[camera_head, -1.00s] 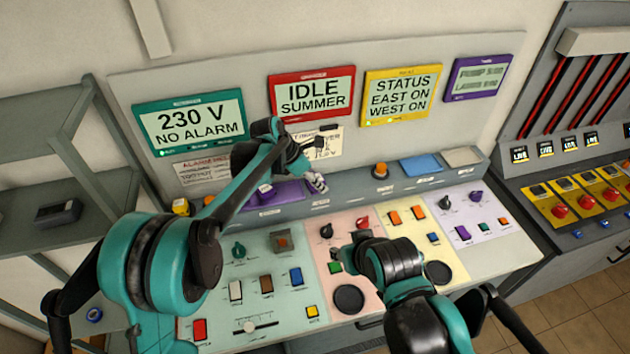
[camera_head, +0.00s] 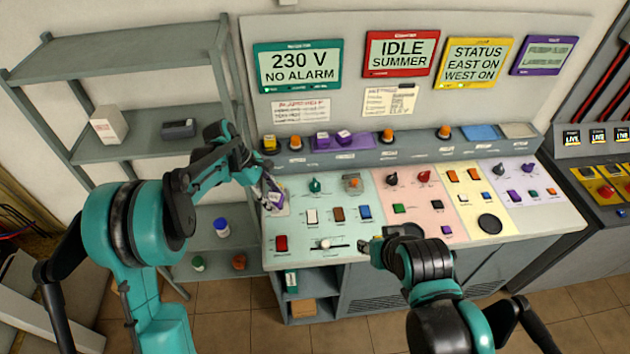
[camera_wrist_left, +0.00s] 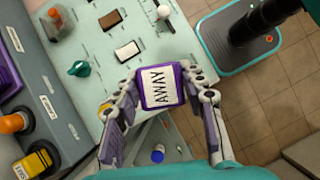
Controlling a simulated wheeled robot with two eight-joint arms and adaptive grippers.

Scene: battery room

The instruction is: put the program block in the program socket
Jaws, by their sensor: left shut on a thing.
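My left gripper (camera_head: 270,192) is over the left end of the sloped console (camera_head: 330,190). In the left wrist view its fingers (camera_wrist_left: 160,95) are shut on a purple program block (camera_wrist_left: 162,87) with a white label reading "AWAY". In the head view the held block (camera_head: 275,197) is small and partly hidden by the fingers. I cannot make out the program socket; the gripper covers part of that console end. Two other purple blocks (camera_head: 333,137) stand on a purple tray (camera_head: 360,142) on the back ledge. My right gripper (camera_head: 372,250) is over the console's front edge, its fingers unclear.
A green knob (camera_head: 315,185), an orange-topped switch (camera_head: 352,181) and several rocker switches lie right of the left gripper. A yellow item (camera_head: 269,144) and orange lamps (camera_head: 296,143) line the ledge. Grey shelving (camera_head: 150,150) stands left of the console.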

